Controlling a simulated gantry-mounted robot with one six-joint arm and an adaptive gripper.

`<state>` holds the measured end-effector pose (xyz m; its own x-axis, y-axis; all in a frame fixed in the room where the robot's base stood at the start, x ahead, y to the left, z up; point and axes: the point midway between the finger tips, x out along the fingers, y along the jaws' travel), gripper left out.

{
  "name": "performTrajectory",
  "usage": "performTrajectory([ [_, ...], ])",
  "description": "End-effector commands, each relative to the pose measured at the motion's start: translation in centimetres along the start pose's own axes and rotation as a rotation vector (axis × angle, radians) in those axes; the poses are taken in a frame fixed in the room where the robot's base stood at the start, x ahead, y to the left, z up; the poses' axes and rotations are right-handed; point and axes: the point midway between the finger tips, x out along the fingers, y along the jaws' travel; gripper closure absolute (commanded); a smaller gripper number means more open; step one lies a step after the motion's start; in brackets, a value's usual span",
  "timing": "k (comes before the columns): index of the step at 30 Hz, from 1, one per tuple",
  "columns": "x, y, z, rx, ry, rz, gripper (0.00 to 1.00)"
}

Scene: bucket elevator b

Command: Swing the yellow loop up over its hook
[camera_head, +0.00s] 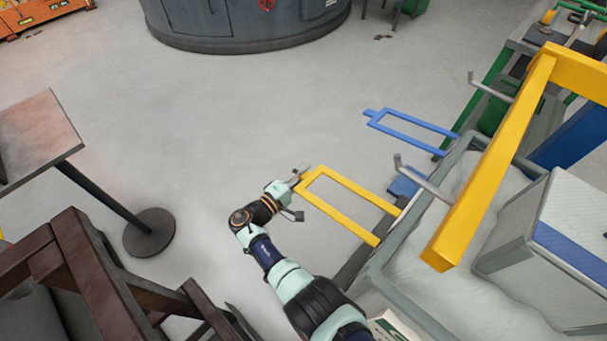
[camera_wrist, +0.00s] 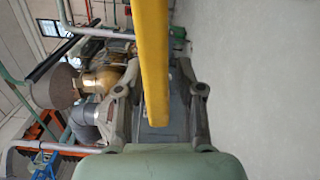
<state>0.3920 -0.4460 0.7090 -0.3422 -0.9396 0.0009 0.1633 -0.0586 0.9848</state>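The yellow loop (camera_head: 343,184) is a flat rectangular frame jutting left from the side of a grey bin, its inner end near the bin's edge. My gripper (camera_head: 297,192) is at the loop's outer left end, with one finger on each side of it. In the wrist view, a yellow bar of the loop (camera_wrist: 152,60) runs between the two spread fingers (camera_wrist: 155,105). Gaps show on both sides, so the gripper looks open around the bar. A grey hook (camera_head: 424,179) sticks out from a yellow overhead beam, above and right of the loop.
The grey bin (camera_head: 384,262) holds pale material. The yellow beam (camera_head: 497,160) crosses above it and carries a second grey hook (camera_head: 490,88). A blue loop (camera_head: 412,120) juts out farther back. A brown wooden structure (camera_head: 95,270) and table (camera_head: 38,135) stand left. The floor between is clear.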

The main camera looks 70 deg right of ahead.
Motion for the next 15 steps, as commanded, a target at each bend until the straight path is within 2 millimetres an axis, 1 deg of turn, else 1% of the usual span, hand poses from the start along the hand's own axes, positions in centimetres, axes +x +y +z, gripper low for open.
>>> performTrajectory([
  [2,0.28,0.0,0.02,0.0,-0.001,0.0,0.62],
  [7,0.26,0.02,0.01,0.0,0.0,0.0,0.62],
  [8,0.26,0.01,0.0,0.0,0.0,0.0,0.64],
  [12,0.24,0.01,0.0,0.0,0.0,0.0,0.88],
  [14,0.24,0.01,0.0,0.0,0.0,0.0,0.97],
  [15,0.23,0.0,0.0,0.0,0.0,0.0,1.0],
])
